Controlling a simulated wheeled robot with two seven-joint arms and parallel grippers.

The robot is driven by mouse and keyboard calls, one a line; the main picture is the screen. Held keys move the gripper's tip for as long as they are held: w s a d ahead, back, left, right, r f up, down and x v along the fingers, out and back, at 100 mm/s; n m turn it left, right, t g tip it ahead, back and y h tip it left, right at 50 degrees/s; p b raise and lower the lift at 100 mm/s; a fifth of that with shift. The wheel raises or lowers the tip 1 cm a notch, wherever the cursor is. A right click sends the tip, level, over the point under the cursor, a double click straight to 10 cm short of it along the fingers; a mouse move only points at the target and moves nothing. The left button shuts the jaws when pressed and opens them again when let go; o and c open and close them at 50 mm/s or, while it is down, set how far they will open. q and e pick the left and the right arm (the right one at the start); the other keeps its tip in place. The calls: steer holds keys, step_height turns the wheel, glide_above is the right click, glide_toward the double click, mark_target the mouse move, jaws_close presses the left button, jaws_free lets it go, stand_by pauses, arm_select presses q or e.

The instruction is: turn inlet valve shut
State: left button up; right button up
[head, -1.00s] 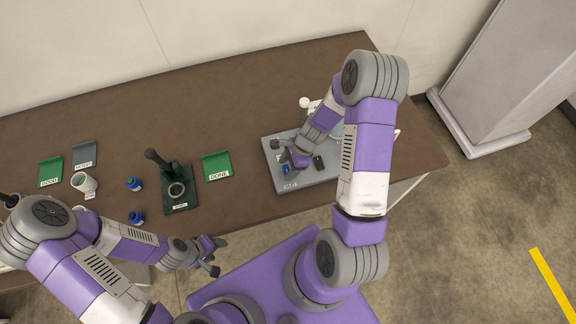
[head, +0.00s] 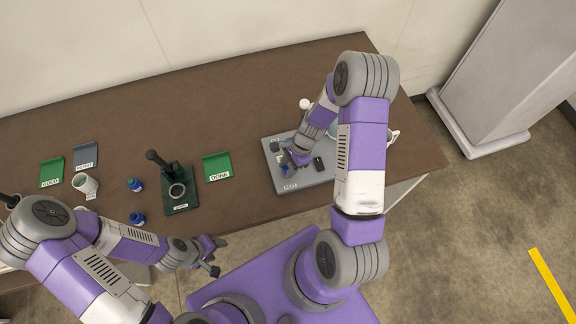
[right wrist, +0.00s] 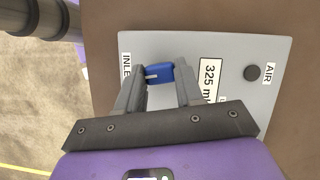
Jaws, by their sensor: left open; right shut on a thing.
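The blue inlet valve handle (right wrist: 158,74) is on the grey panel (right wrist: 228,50), beside a label partly hidden that reads "INLE". My right gripper (right wrist: 161,73) is over the panel, with its fingers on either side of the blue handle, shut on it. In the head view my right gripper (head: 297,160) is at the left part of the panel (head: 320,178) and hides most of the handle. My left gripper (head: 217,256) is open and empty, in front of the table edge, away from the panel.
The panel also bears a "325 ml" label (right wrist: 209,80) and a dark round knob (right wrist: 251,73) by an "AIR" label. Left on the table are a green stand (head: 180,200), a green DONE tray (head: 217,166), blue-capped vials (head: 135,185) and a white mug (head: 86,184).

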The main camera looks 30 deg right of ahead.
steer(key=n+g, duration=0.1)
steer(key=n, duration=0.2)
steer(key=shift+w+n, duration=0.15)
steer(key=shift+n, duration=0.25)
steer(key=n, duration=0.1)
steer(key=n+g, duration=0.1)
steer(key=n, duration=0.1)
steer(key=shift+w+a+n+g+h, duration=0.1)
steer(key=shift+n+g+h, duration=0.2)
steer(key=shift+h, duration=0.1)
steer(key=n+g+h, duration=0.1)
steer(key=n, duration=0.3)
steer(key=shift+b, duration=0.3)
steer(key=shift+w+a+n+g+h+b, duration=0.15)
steer(key=shift+n+h, duration=0.25)
steer(key=shift+n, duration=0.7)
steer(key=shift+s+n+g+h+b, duration=0.15)
steer(key=shift+n+g+h, duration=0.2)
steer(key=shift+n, duration=0.75)
steer(key=shift+w, duration=0.1)
steer(key=o, duration=1)
steer(key=shift+o, duration=0.2)
steer(key=v, duration=0.7)
steer(key=shift+r, duration=0.3)
